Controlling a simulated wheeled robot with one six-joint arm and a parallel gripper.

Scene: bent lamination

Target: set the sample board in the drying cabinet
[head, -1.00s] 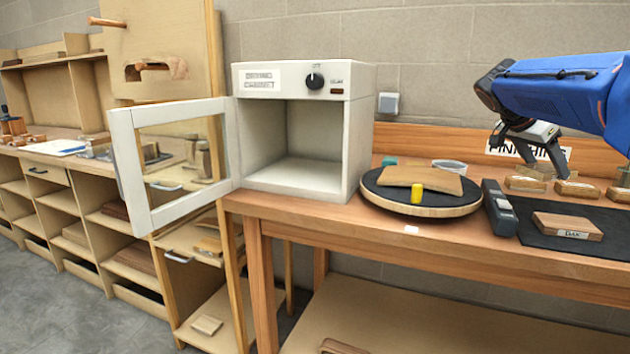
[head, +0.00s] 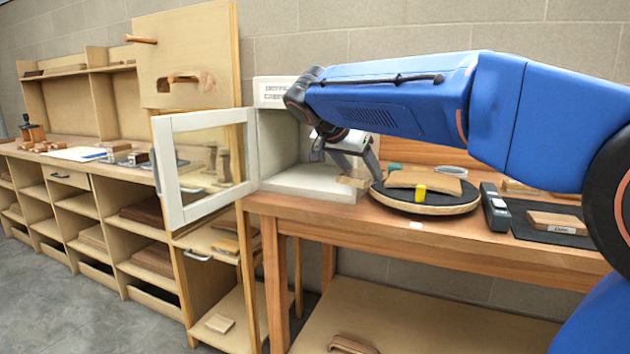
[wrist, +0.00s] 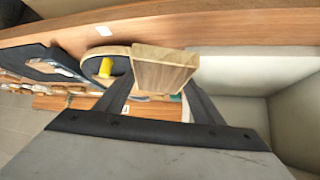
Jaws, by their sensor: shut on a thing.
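The drying cabinet (head: 268,92) is a white box on the bench with its glazed door (head: 205,165) swung open to the left. My gripper (head: 362,172) is at the right side of the cabinet's opening, pointing down. It is shut on a small wooden sample board (head: 352,181), which also shows between the fingers in the wrist view (wrist: 163,68). The cabinet's pale floor (wrist: 228,65) lies beside the board in the wrist view. My arm hides the cabinet's knob and much of its right side in the head view.
A round black turntable (head: 428,208) with a curved wooden piece (head: 425,182) and a yellow cylinder (head: 420,192) stands right of the cabinet. A black mat (head: 525,222) with a labelled wood block (head: 556,222) lies further right. The visible cabinet floor is clear.

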